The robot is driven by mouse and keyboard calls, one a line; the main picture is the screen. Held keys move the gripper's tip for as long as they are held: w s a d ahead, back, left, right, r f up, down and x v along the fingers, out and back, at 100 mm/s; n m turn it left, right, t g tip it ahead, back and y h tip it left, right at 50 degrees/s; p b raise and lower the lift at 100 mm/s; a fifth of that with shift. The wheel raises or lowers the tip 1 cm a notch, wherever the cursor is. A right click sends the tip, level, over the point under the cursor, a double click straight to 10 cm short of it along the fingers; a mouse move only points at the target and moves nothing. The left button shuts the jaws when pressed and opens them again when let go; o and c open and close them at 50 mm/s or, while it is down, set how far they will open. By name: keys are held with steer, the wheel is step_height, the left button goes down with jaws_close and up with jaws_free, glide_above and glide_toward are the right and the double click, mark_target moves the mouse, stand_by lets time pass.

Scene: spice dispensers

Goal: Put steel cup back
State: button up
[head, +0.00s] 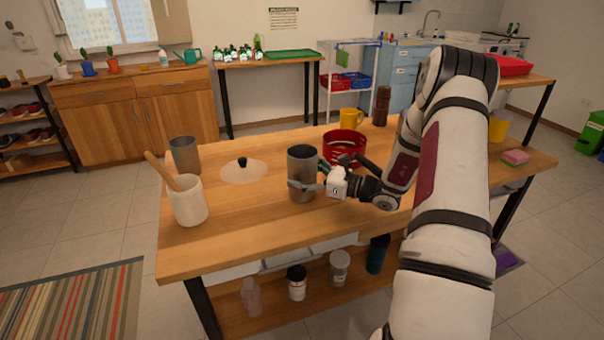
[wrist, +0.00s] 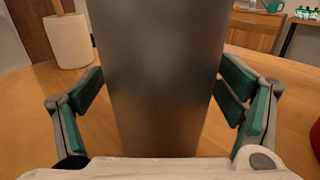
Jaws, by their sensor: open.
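A tall grey steel cup (head: 302,176) stands upright on the wooden table, near its front middle. My gripper (head: 312,187) is at the cup from the right, with its fingers around the cup's sides. In the wrist view the steel cup (wrist: 160,80) fills the space between the two green-padded fingers of my gripper (wrist: 162,95). The fingers are open, and a small gap shows on the left side. A second, shorter grey cup (head: 185,154) stands at the table's back left.
A white crock (head: 188,202) with a wooden spoon stands at the left.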

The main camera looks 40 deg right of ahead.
steer(key=shift+r, duration=0.15)
steer(key=shift+s+d, duration=0.2)
steer(key=shift+s, duration=0.05)
steer(key=p+v, duration=0.1)
steer(key=v, duration=1)
steer(key=shift+s, duration=0.2)
